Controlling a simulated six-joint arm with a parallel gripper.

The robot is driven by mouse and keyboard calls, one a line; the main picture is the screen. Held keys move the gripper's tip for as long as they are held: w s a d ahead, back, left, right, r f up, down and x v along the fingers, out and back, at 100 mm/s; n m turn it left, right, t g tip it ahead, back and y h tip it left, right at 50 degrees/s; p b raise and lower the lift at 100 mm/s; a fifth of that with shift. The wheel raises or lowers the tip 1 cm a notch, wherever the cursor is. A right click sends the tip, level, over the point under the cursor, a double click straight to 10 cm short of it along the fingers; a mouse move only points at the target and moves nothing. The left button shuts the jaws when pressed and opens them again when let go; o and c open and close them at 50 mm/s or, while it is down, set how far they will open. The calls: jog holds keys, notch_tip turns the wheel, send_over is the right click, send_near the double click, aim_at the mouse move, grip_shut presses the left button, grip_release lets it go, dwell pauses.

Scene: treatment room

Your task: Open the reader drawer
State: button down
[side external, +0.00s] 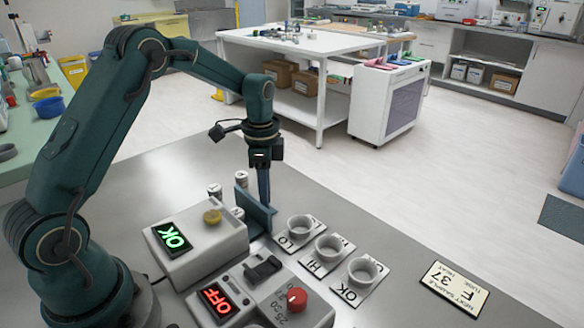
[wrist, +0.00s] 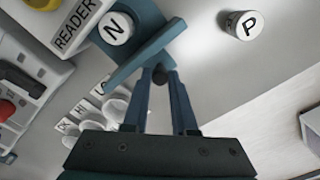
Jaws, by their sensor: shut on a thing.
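The reader (side external: 200,235) is a grey-white box with a green OK display and a yellow knob; its READER label (wrist: 77,27) shows in the wrist view. Its blue drawer (side external: 255,210) stands out from the box, with the front panel apart from it; the drawer front (wrist: 145,56) crosses the wrist view. A can marked N (wrist: 116,28) appears to sit in the drawer behind the front. My gripper (side external: 264,200) points down at the drawer front. In the wrist view its fingers (wrist: 162,78) are shut on the dark drawer knob (wrist: 165,75).
A can marked P (wrist: 240,25) stands on the table beyond the drawer. White cups on labelled cards, LO (side external: 300,227), HI (side external: 328,248) and OK (side external: 362,271), stand right of the drawer. A device with an OFF display and red knob (side external: 297,299) is in front. The table's right side is mostly clear.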

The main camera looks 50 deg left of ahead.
jog(key=shift+w, duration=1.35)
jog(key=c, duration=1)
grip_release()
jog(key=shift+r, duration=0.1)
jog(key=shift+r, duration=2.5)
